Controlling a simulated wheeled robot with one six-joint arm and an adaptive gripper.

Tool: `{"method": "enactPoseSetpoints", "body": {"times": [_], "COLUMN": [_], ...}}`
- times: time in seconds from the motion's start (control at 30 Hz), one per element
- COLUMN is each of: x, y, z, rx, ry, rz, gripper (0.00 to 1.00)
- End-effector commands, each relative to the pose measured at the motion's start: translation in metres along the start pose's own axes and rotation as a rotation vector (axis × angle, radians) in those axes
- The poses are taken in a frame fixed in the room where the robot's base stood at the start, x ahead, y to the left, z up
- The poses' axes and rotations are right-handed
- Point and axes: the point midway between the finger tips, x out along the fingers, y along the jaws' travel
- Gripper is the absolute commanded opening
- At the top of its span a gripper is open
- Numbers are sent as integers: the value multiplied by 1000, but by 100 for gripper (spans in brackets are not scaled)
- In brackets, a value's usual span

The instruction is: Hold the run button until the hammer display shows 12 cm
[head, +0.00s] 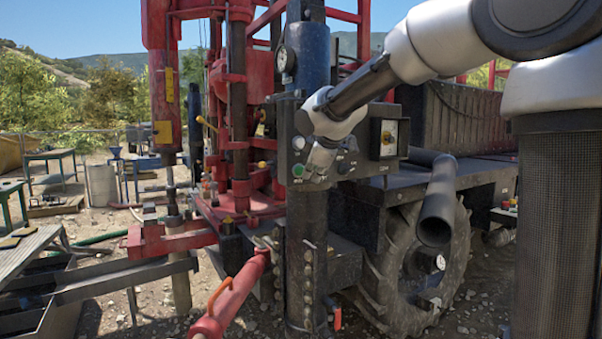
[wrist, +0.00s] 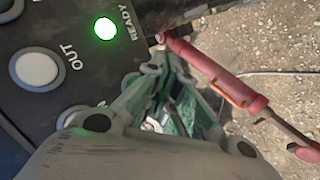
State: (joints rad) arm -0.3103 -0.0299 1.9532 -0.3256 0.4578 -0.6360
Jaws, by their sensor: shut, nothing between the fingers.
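The dark control panel (head: 345,158) stands on the drill rig beside the mast. In the wrist view it shows a white round button marked OUT (wrist: 37,69) and a lit green lamp marked READY (wrist: 105,28). A further pale button (wrist: 70,116) is partly hidden by my gripper. I cannot tell which button is the run button. My gripper (head: 311,176) is shut and empty, close in front of the panel's lower part; its fingers also show in the wrist view (wrist: 160,75). Contact with a button cannot be made out. A square instrument (head: 389,136) sits at the panel's right; its reading is illegible.
A round gauge (head: 286,59) is above the panel. A red cylinder with an orange handle (head: 228,299) slants below it. A dark pipe (head: 439,205) and a large tyre (head: 400,270) are to the right. Gravelly ground and work tables (head: 50,165) are at the left.

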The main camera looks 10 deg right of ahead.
Motion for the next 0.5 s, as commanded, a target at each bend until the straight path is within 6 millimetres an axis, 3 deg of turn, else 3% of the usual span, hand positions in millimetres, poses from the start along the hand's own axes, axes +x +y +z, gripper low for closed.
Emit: {"method": "enactPoseSetpoints", "body": {"times": [0.5], "x": [6], "y": [4], "z": [-4], "rx": [0], "ry": [0], "rz": [0], "gripper": [0]}}
